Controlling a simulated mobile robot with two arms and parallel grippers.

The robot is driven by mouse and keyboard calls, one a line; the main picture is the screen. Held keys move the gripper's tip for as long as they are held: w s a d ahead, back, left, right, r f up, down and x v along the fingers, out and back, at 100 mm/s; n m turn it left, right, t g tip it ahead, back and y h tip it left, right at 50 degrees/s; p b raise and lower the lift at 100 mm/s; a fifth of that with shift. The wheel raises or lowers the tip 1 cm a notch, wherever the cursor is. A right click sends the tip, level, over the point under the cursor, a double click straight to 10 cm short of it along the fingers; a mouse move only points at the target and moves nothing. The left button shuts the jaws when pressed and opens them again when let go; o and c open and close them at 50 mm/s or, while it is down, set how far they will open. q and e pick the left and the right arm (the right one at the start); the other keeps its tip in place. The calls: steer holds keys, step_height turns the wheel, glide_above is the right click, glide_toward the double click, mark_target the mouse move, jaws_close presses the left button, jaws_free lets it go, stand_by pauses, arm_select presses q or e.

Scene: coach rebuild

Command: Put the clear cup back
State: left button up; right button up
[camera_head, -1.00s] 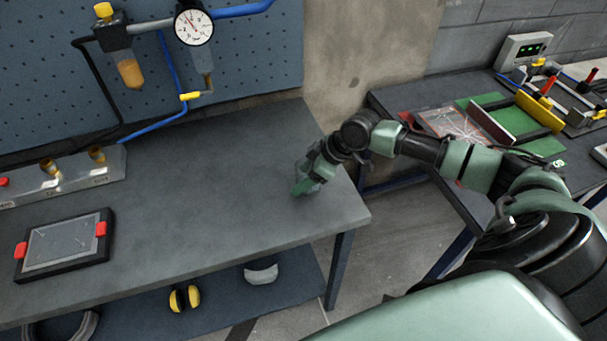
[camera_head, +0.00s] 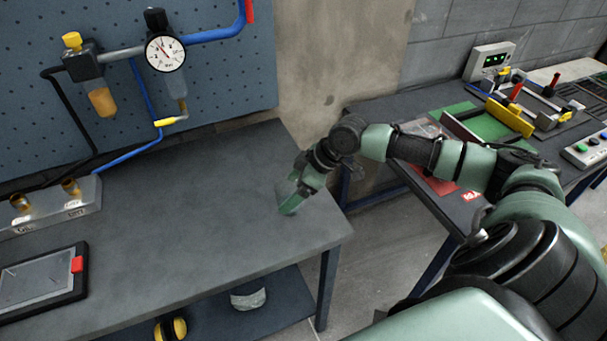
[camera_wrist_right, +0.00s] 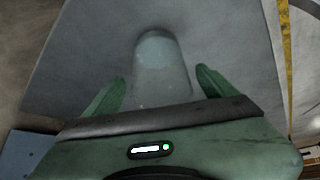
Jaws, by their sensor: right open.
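The clear cup (camera_wrist_right: 161,68) is see-through and shows in the right wrist view between my right gripper's two green fingers. It also shows faintly in the head view (camera_head: 284,188), beside the fingers on the grey workbench (camera_head: 190,220) near its right end. My right gripper (camera_head: 290,206) is open, with a finger on either side of the cup (camera_wrist_right: 160,90) and visible gaps between. It reaches down close to the bench top. Whether a finger touches the cup in the head view is hard to tell. My left gripper is in neither view.
A framed tablet (camera_head: 42,280) lies at the bench's left, below a metal rack (camera_head: 50,207). A pegboard with a pressure gauge (camera_head: 165,53) and blue hoses stands behind. A second bench (camera_head: 400,103) with green fixtures is at right, across a floor gap. The bench middle is clear.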

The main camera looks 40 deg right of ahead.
steer(key=b+v, duration=0.1)
steer(key=v, duration=0.7)
stand_by(0.4)
